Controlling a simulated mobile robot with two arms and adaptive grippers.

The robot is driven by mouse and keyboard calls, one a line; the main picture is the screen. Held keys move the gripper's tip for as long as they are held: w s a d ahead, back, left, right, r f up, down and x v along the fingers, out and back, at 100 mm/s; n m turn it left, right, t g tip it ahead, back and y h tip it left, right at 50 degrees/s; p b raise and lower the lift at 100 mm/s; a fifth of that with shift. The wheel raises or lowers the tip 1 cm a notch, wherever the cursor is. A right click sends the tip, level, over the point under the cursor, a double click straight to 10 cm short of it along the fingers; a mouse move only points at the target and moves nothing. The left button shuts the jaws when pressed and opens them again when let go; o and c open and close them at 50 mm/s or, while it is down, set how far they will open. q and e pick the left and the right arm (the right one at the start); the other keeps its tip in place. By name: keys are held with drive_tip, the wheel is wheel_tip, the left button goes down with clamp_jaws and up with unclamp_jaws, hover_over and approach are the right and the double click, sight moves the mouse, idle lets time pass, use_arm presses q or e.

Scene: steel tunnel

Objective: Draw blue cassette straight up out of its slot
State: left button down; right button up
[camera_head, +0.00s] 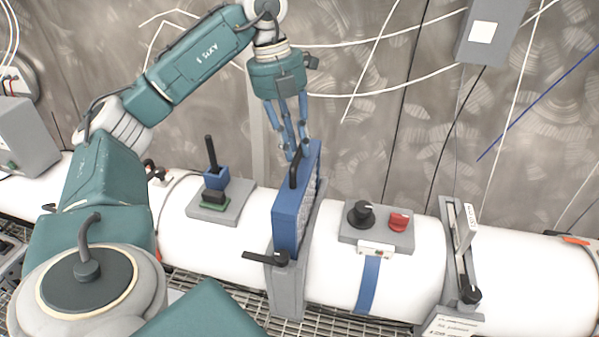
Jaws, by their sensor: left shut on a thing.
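The blue cassette (290,213) is a flat upright block standing in a grey slot frame (287,290) on the white pipe. Its upper part stands clear above the frame, and its lower end is hidden by the frame and a black latch lever. A black handle (294,176) sits on its top edge. My left gripper (297,155) points down from above and is shut on the black handle. The black latch lever (266,258) lies across the front of the frame, pointing left. My right gripper is not in view.
Left of the cassette is a grey plate (232,213) with a black lever and a blue block. Right of it is a panel with a black knob (361,213) and a red knob (399,221). A grey bracket (457,255) stands further right. The space above the pipe is mostly free.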

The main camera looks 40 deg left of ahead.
use_arm(q)
drive_tip(key=shift+r, duration=0.1)
wheel_tip(320, 180, up, 7)
idle(1.0)
wheel_tip(320, 180, up, 7)
idle(1.2)
